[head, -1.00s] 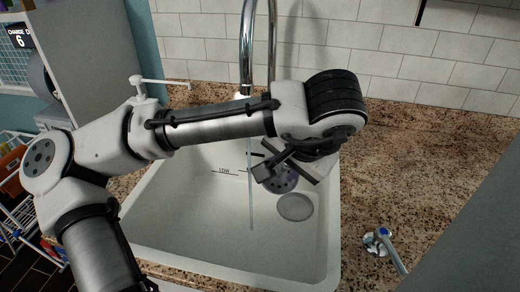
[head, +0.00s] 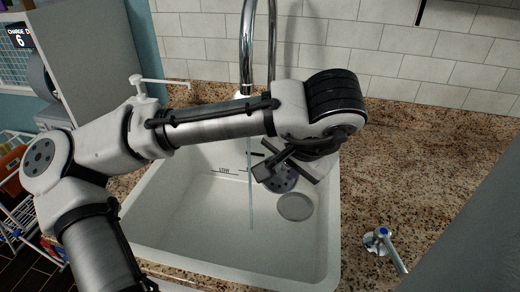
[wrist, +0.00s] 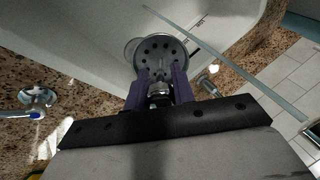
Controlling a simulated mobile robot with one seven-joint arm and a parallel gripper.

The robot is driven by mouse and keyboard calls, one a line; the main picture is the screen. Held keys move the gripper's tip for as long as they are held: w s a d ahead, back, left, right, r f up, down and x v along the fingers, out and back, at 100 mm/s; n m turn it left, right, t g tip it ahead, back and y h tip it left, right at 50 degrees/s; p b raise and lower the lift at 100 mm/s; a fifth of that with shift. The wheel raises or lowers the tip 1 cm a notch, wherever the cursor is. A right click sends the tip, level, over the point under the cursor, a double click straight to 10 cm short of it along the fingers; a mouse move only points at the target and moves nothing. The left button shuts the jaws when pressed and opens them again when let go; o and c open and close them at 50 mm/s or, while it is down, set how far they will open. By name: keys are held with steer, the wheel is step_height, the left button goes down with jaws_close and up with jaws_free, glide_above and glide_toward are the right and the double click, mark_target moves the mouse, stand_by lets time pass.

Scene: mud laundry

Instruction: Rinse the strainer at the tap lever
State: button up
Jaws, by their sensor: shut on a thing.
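The strainer (wrist: 161,56), a round grey metal disc with holes and a central knob, is in my gripper (wrist: 160,88). The purple fingers are shut on its knob. In the head view my gripper (head: 273,166) hangs over the sink (head: 180,225), and the strainer (head: 284,182) shows partly below it. A thin water stream (head: 250,195) falls from the tap (head: 247,50) left of the strainer, apart from it in the picture. The stream also crosses the wrist view (wrist: 235,68). The tap lever (head: 392,252), with a blue mark, is on the counter right of the sink.
A round grey drain (head: 295,207) lies in the sink floor near the strainer. The speckled counter (head: 430,165) on the right is clear apart from the lever. A tiled wall (head: 340,45) stands behind. A white rack (head: 25,220) is at the far left.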

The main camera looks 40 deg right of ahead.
steer(key=shift+r, duration=0.1)
steer(key=s+a+r+p, duration=0.1)
steer(key=s+r+p, duration=0.2)
steer(key=s+p, duration=0.1)
steer(key=shift+s+r, duration=0.4)
steer(key=shift+s, duration=0.05)
steer(key=shift+s+a, duration=0.1)
steer(key=shift+a, duration=0.05)
stand_by(0.7)
